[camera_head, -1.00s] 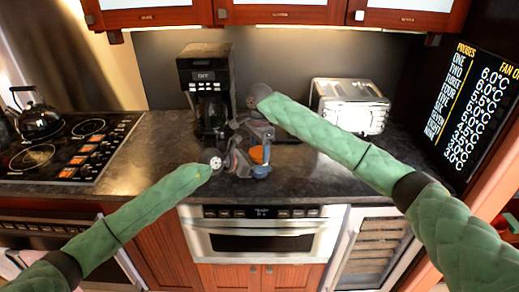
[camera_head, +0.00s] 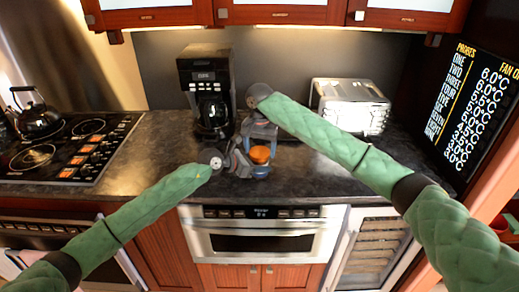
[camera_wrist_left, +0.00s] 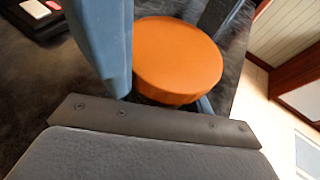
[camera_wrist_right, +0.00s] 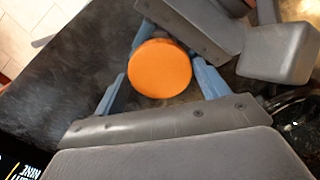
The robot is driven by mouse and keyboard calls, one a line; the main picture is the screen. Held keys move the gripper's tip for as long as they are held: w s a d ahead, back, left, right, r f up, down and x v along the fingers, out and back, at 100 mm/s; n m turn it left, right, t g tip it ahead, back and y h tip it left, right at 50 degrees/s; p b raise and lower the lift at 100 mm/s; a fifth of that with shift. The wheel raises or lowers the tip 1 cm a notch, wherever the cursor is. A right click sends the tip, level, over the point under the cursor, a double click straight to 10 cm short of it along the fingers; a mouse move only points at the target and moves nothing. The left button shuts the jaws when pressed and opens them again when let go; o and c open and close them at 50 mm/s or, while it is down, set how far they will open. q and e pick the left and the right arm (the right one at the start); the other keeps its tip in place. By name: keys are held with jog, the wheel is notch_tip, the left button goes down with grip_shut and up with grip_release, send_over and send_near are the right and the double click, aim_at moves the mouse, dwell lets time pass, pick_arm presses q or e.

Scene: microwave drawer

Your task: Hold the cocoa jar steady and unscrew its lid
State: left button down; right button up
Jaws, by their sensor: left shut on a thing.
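The cocoa jar's orange lid (camera_head: 260,154) shows above the counter in front of the coffee maker. The jar body is mostly hidden by the grippers. My left gripper (camera_head: 248,168) comes in from the left, low, and is shut on the jar. The lid fills the space beside its blue finger in the left wrist view (camera_wrist_left: 178,60). My right gripper (camera_head: 262,140) is behind and above the lid. In the right wrist view the lid (camera_wrist_right: 160,68) lies between its two spread blue fingers, with gaps on both sides. I cannot tell its height above the lid.
The coffee maker (camera_head: 208,85) stands close behind the grippers. A toaster (camera_head: 348,105) is at the back right. A kettle (camera_head: 38,115) and cooktop (camera_head: 70,145) are at the left. The front counter is clear, above the microwave drawer (camera_head: 262,240).

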jog(key=shift+o, duration=0.9)
jog(key=shift+a, duration=0.15)
